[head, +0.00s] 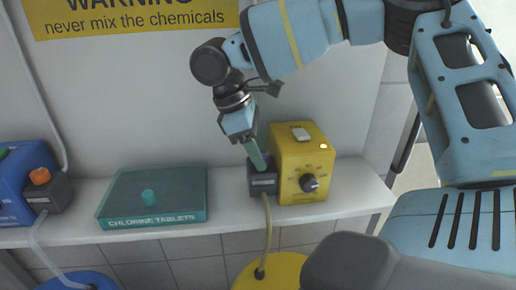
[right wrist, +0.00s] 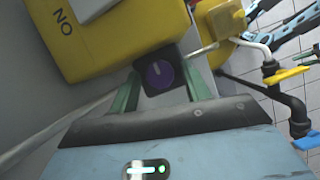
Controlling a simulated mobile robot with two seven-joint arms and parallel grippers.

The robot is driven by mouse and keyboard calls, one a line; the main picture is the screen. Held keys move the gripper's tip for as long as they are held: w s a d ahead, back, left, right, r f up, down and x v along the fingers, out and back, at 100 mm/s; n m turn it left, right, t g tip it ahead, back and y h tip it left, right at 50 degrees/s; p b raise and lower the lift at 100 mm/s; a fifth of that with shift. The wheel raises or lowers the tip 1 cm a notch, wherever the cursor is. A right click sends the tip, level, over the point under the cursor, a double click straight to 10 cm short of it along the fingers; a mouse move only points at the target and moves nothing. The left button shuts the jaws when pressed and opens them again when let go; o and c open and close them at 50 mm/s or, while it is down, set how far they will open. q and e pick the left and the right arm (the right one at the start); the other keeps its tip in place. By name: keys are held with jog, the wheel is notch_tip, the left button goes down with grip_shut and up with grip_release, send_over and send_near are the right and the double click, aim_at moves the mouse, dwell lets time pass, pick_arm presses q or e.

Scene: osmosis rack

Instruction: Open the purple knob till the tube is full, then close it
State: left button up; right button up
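The purple knob (right wrist: 158,75) sits on a dark block in the right wrist view, between my right gripper's green fingers. In the head view the knob is mostly hidden behind the fingers, on top of the black block (head: 263,182) beside the yellow pump box (head: 304,160). My right gripper (head: 258,163) reaches down from above; it also shows in the right wrist view (right wrist: 161,70). Its fingers are apart, one on each side of the knob, with a gap visible. A pale tube (head: 268,228) runs down from the block; its fill cannot be told. I cannot make out my left gripper.
A green chlorine tablets box (head: 155,196) lies on the white shelf (head: 222,212). A blue pump box (head: 22,180) with an orange knob (head: 39,176) stands at the far left. A yellow round container (head: 272,275) is below the shelf. Pipes with a yellow valve handle (right wrist: 287,76) show in the right wrist view.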

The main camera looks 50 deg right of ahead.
jog(key=c, duration=0.8)
pick_arm(q)
jog(key=shift+w+r, duration=0.15)
jog(key=shift+r, duration=0.05)
pick_arm(e)
jog(key=shift+n, duration=0.4)
jog(key=shift+r+n+t+h+p, duration=0.1)
jog(key=shift+n+t+h+p, duration=0.25)
jog(key=shift+n, duration=0.25)
jog(key=n, duration=0.1)
jog(key=n+t+p, duration=0.1)
jog(key=n, duration=0.1)
jog(key=shift+s+a+h, duration=0.15)
jog(key=shift+h, duration=0.1)
jog(key=n+t+p, duration=0.1)
jog(key=n, duration=0.3)
jog(key=shift+s, duration=0.1)
pick_arm(q)
jog(key=shift+w+a+r+t+p, duration=0.15)
jog(key=shift+w+r, duration=0.2)
jog(key=shift+r, duration=0.45)
jog(key=shift+w+r+t+p, duration=0.15)
jog(key=shift+w+r, duration=0.15)
jog(key=shift+r, duration=0.5)
pick_arm(e)
jog(key=shift+n+t, duration=0.55)
jog(key=shift+n, duration=0.65)
pick_arm(q)
jog(key=shift+r, duration=0.1)
jog(key=shift+w, duration=0.1)
